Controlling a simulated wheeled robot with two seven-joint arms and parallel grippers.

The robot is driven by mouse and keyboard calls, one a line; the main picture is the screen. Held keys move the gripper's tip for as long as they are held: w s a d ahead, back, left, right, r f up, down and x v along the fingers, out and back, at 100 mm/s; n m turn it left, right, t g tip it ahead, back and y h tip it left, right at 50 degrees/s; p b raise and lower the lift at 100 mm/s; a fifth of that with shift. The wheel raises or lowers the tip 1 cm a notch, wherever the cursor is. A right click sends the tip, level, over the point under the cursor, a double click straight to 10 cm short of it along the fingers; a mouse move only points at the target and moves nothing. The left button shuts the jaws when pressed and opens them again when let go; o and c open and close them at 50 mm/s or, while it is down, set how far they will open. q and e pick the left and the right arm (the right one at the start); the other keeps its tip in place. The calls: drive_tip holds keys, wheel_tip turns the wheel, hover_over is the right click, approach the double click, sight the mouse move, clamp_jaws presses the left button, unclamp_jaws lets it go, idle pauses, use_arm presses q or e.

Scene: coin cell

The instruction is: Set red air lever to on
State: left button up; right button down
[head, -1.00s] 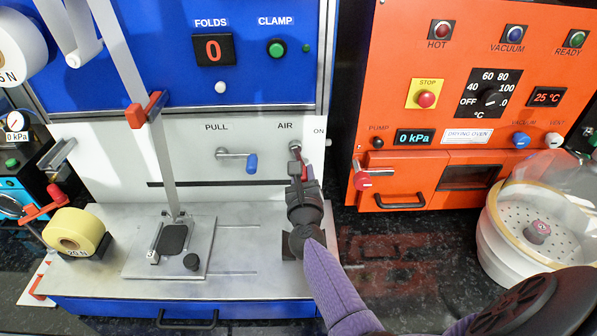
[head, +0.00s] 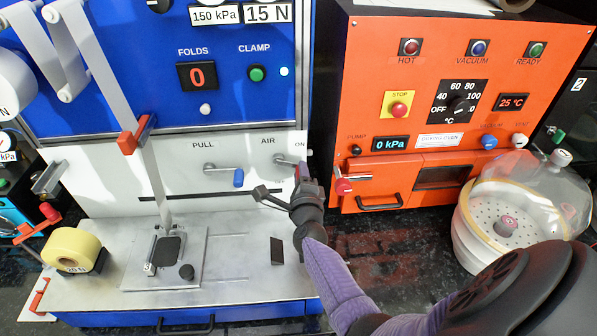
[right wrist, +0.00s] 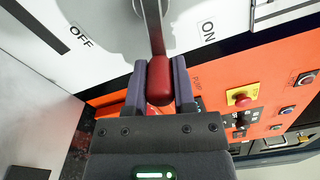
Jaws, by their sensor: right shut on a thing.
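The red air lever has a metal arm (head: 287,161) and a red knob (right wrist: 159,80). It is on the white panel under the AIR label, and in the head view its arm points right, toward the ON side. My right gripper (head: 303,172) covers the knob there. In the right wrist view my right gripper (right wrist: 159,88) is shut on the red knob, with one finger on each side. The OFF label (right wrist: 80,37) is to the left of the lever and the ON label (right wrist: 208,31) to the right. My left gripper is not in view.
A blue-handled PULL lever (head: 238,177) is left of the air lever. The orange drying oven (head: 440,70) stands close on the right, with its own red-ended handle (head: 343,186) near my gripper. A glass dome vessel (head: 530,210) is at far right.

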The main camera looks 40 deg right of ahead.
drive_tip(key=shift+d+r+n+p, duration=0.1)
drive_tip(key=shift+r+n+p, duration=0.35)
drive_tip(key=shift+n, duration=0.4)
drive_tip(key=shift+r+n+p, duration=0.3)
drive_tip(key=shift+n+p, duration=0.2)
drive_tip(key=shift+n, duration=0.35)
drive_tip(key=shift+c, duration=2.2)
unclamp_jaws()
drive_tip(key=p+v, duration=0.1)
drive_tip(key=v, duration=0.9)
